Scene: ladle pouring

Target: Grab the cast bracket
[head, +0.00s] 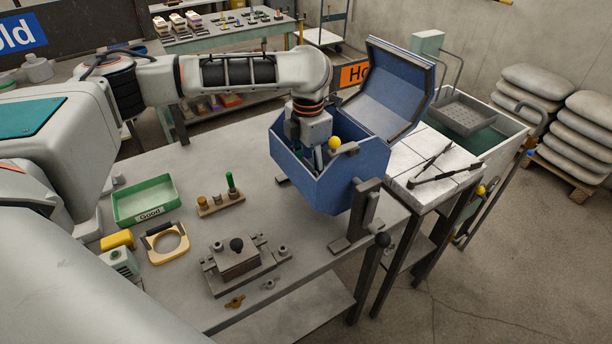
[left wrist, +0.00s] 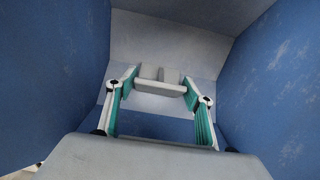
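The blue box (head: 345,181) stands at the right end of the workbench with its lid (head: 395,85) open. My left arm reaches down into it, and the box wall hides my left gripper's fingertips in the head view. In the left wrist view my left gripper (left wrist: 159,78) is inside the box with its fingers apart. A light grey piece with two raised lugs, apparently the cast bracket (left wrist: 158,87), lies between the fingertips. The fingertips are close to its two ends; whether they press on it I cannot tell. My right gripper is not in view.
On the workbench (head: 235,150) are a green "Good" tray (head: 145,203), a small rack (head: 220,203), a yellow-ringed gauge (head: 166,244) and a fixture with a black knob (head: 238,263). Tongs (head: 432,167) lie on the tiled side table. Blue walls closely surround my left gripper.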

